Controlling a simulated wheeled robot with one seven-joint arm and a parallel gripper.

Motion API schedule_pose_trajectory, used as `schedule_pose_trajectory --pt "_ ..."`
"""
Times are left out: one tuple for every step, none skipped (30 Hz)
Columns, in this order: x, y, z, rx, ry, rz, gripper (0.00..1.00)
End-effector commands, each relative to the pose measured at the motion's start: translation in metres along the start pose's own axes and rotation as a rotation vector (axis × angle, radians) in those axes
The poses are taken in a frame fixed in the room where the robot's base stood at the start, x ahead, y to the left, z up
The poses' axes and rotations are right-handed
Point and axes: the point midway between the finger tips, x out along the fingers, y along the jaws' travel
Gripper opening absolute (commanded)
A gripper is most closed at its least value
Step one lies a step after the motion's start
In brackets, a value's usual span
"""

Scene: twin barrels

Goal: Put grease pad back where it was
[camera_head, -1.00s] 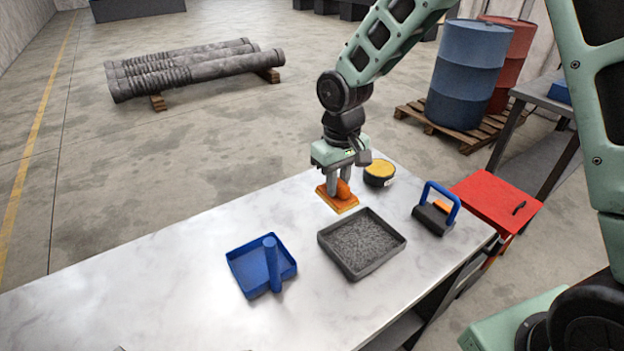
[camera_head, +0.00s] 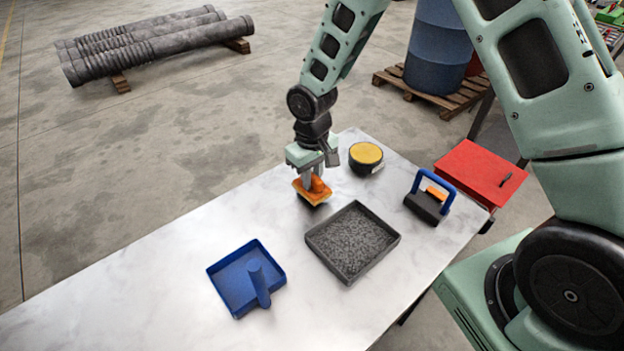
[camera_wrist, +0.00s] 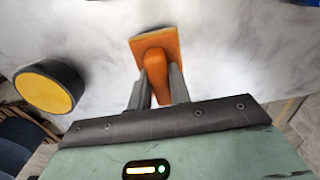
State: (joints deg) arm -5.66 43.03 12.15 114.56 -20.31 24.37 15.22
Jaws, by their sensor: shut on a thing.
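My gripper (camera_head: 313,182) is shut on the raised handle of an orange pad (camera_head: 318,198), which I take to be the grease pad. A round black tin with a yellow top (camera_head: 366,157) stands to the right of the pad.
A dark grey tray with a speckled filling (camera_head: 317,240) lies in front of the pad. A blue tray (camera_head: 228,283) with an upright post is at front left. A black block with a blue handle (camera_head: 423,208) stands near the right edge. Bare white tabletop (camera_head: 150,275) lies to the left.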

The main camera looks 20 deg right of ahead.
Motion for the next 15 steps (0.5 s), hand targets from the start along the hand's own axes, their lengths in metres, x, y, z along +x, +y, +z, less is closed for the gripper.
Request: schedule_pose_trajectory --pt "0.007 -0.001 0.001 -0.001 -0.004 0.0 0.0" --pt "0.01 0.0 0.0 -0.001 -0.002 0.0 0.0" --pt "0.014 0.0 0.0 -0.001 -0.002 0.0 0.0" --pt "0.016 0.0 0.0 -0.001 -0.001 0.001 0.0" --pt "0.017 0.0 0.0 0.0 0.0 0.001 0.0" --pt "0.018 0.0 0.0 0.0 0.001 0.001 0.0" --pt "0.018 0.0 0.0 0.0 0.001 0.001 0.0" --pt "0.018 0.0 -0.001 0.0 0.001 0.001 0.0" --pt "0.018 0.0 -0.001 0.0 0.001 0.001 0.0" --pt "0.018 0.0 0.0 0.0 0.001 0.001 0.0" --pt "0.018 0.0 0.0 0.0 0.001 0.001 0.0" --pt "0.018 0.0 0.0 0.0 0.001 0.001 0.0" --pt "0.018 0.0 0.0 0.0 0.001 0.001 0.0" --pt "0.019 0.0 0.0 0.0 0.001 0.001 0.0" --pt "0.021 0.0 0.0 0.0 0.001 0.001 0.0"
